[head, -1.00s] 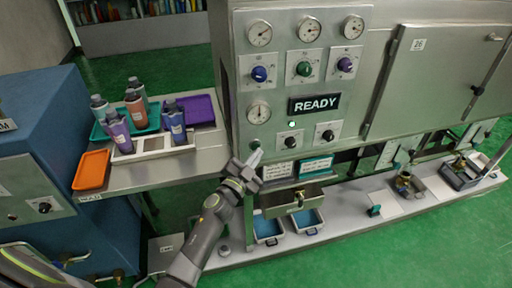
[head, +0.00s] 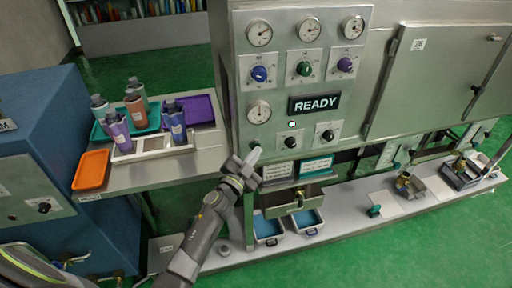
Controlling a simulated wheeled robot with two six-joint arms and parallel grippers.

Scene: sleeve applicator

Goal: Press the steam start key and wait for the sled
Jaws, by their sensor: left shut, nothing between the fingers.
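The steel control panel (head: 274,105) stands in the middle of the head view, with gauges, coloured knobs and a dark display (head: 315,104) reading READY. A small white-green light (head: 292,125) glows below the display. My left gripper (head: 254,158) is shut and empty, its tips at the panel's lower left corner, close to a small dark green key (head: 255,144). I cannot tell whether the tips touch it. No lettering on this key is legible. The sled cannot be made out for certain. My right gripper is out of view.
Blue-lined bins (head: 307,221) sit on the low shelf under the panel. The green floor in front is clear.

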